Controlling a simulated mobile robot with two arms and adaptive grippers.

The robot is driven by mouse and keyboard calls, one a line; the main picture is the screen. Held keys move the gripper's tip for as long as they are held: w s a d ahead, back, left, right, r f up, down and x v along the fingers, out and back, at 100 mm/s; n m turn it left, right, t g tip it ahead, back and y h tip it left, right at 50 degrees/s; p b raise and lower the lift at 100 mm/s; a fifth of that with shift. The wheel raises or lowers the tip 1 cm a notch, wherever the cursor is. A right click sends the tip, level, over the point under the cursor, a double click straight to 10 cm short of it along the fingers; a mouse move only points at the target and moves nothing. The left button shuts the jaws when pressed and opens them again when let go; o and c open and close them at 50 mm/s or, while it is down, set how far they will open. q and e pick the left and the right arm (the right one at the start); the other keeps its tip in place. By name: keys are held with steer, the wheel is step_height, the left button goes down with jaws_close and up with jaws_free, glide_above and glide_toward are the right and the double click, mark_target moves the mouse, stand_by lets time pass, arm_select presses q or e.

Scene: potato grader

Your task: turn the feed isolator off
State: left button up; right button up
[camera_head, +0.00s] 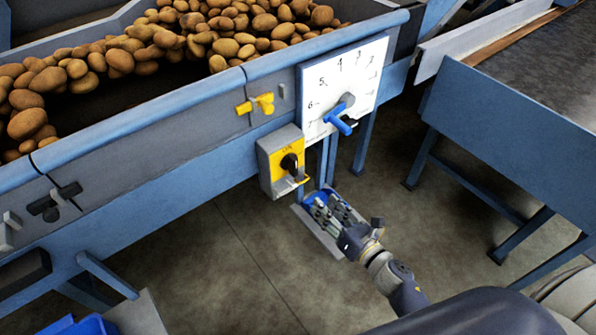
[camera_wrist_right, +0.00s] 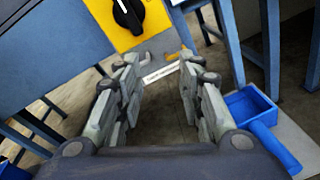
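The feed isolator (camera_head: 267,168) is a grey box with a yellow face and a black rotary knob (camera_head: 290,163), fixed to the side of the blue hopper frame. Its lettering is too small to read, and I cannot tell the knob's setting. A small yellow piece sits at its lower edge. My right gripper (camera_head: 325,205) is below and slightly right of the box, apart from it, with nothing between its fingers. In the right wrist view, the spread fingers (camera_wrist_right: 160,78) point toward the box's lower edge, and the knob (camera_wrist_right: 128,12) shows above left of them. My left gripper is out of view.
A white dial plate (camera_head: 345,85) with a blue lever (camera_head: 341,120) is right of the isolator. A yellow valve handle (camera_head: 262,104) is above it. The hopper holds many potatoes (camera_head: 225,40). A blue-framed conveyor (camera_head: 510,125) stands at right.

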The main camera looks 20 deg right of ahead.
mark_target(296, 167)
step_height(296, 167, up, 6)
steer(key=a+n+y, duration=0.2)
steer(key=n, duration=0.4)
steer(key=shift+m+t, duration=0.3)
steer(key=shift+t, duration=0.1)
steer(key=x, duration=0.3)
steer(key=p+x, duration=0.1)
steer(key=x, duration=0.2)
steer(key=d+x, duration=0.1)
steer(key=x, duration=0.2)
steer(key=shift+w+a+p, duration=0.1)
steer(key=shift+w+p, duration=0.2)
steer(key=shift+w, duration=0.2)
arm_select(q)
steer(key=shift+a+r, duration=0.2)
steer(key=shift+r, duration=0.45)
arm_select(e)
steer(key=shift+w+a, duration=0.2)
steer(key=shift+w, duration=0.4)
steer(key=shift+c, duration=0.2)
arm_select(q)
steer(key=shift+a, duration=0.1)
arm_select(e)
jaws_close()
